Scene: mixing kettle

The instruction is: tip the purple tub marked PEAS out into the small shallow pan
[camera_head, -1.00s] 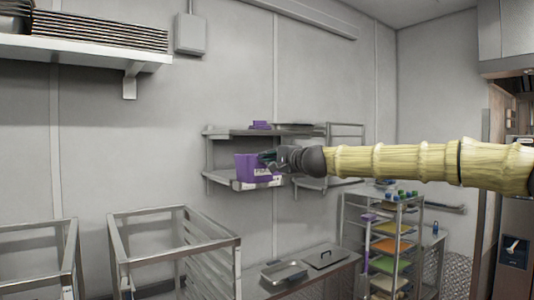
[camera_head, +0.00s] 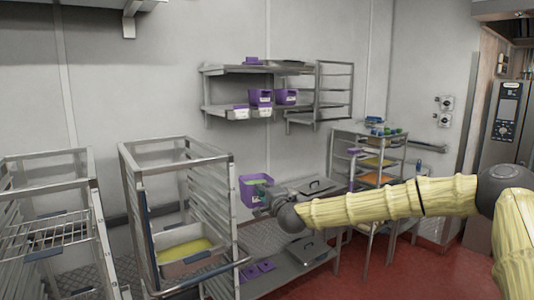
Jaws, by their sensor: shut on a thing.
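My gripper (camera_head: 269,194) is shut on the purple tub (camera_head: 249,194), at its right side. The tub is held roughly upright over the left part of the steel table, and something greenish shows at its open top. Its marking cannot be read now; in the earlier view the held tub's label shows letters like PEAS. The small shallow pan is not visible now; the tub and my gripper cover the part of the table where a shallow pan showed earlier.
Two purple tubs (camera_head: 260,97) (camera_head: 287,97) stand on the wall shelf (camera_head: 222,112). A rack (camera_head: 180,150) with a yellow-filled pan (camera_head: 188,252) stands left; a tray rack (camera_head: 338,150) stands right.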

